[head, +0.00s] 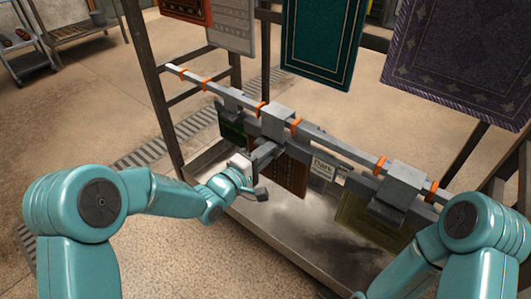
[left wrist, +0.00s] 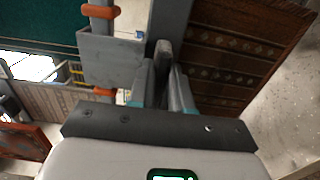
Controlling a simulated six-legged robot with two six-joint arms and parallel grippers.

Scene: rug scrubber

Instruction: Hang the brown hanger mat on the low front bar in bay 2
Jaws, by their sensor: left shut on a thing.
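The brown hanger mat (head: 291,174) hangs below a grey hanger hook (head: 278,122) in the head view. The hook appears to sit over the low front bar (head: 335,146), between two orange bands. I cannot tell the bay number. My left gripper (head: 263,156) is shut on the hanger's grey part at the mat's top, in front of the bar. In the left wrist view the left fingers (left wrist: 168,82) are close together, the patterned brown mat (left wrist: 235,50) is on the right and the grey hook (left wrist: 108,60) on the left.
A dark green mat (head: 232,128) hangs left of the brown one and an olive mat (head: 372,218) hangs right, each from a grey hook. Teal (head: 320,42) and purple (head: 460,60) rugs hang above and behind. A metal tray (head: 270,215) lies below.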

